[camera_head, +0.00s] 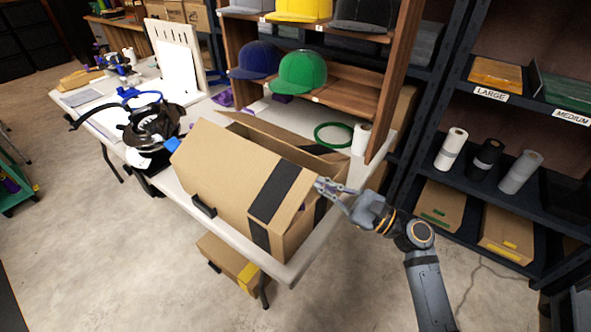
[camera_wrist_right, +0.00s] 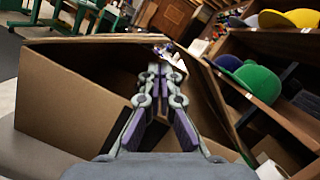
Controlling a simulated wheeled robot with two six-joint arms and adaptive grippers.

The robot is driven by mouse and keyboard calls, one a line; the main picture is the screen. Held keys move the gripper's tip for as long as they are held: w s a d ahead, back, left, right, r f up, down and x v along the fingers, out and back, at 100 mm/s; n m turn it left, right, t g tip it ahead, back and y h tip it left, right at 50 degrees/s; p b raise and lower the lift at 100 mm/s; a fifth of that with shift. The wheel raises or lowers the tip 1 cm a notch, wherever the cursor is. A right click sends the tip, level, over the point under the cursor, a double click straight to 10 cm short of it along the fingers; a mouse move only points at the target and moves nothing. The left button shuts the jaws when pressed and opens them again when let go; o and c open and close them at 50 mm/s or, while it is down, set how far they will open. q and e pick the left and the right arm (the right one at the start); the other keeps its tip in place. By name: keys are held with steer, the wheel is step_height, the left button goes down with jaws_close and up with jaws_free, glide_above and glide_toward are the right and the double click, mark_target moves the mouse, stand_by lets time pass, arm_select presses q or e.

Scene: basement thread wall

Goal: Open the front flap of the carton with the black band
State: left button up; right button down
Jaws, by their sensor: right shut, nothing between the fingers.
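The brown carton (camera_head: 228,181) stands at the near corner of the white table. A black band (camera_head: 273,193) runs down its near side and the sloping front flap. The flap is tilted, and a gap into the carton shows behind its upper edge. My right gripper (camera_head: 320,184) is shut and empty at the flap's right end, close to the band. In the wrist view, its fingertips (camera_wrist_right: 163,66) are at the upper edge of the carton (camera_wrist_right: 70,98), with the dark inside behind them. I cannot tell if they touch the flap. My left gripper is not in view.
A wooden cap shelf (camera_head: 345,92) stands behind the carton, with a green ring (camera_head: 333,135) and white roll (camera_head: 360,139) before it. A black machine (camera_head: 150,128) is left of the carton. A dark rack (camera_head: 500,150) stands right. Another carton (camera_head: 232,262) lies below the table.

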mark_target(296, 171)
steer(key=x, duration=0.7)
arm_select(q)
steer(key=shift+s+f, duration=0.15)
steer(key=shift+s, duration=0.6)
steer(key=shift+p, duration=0.3)
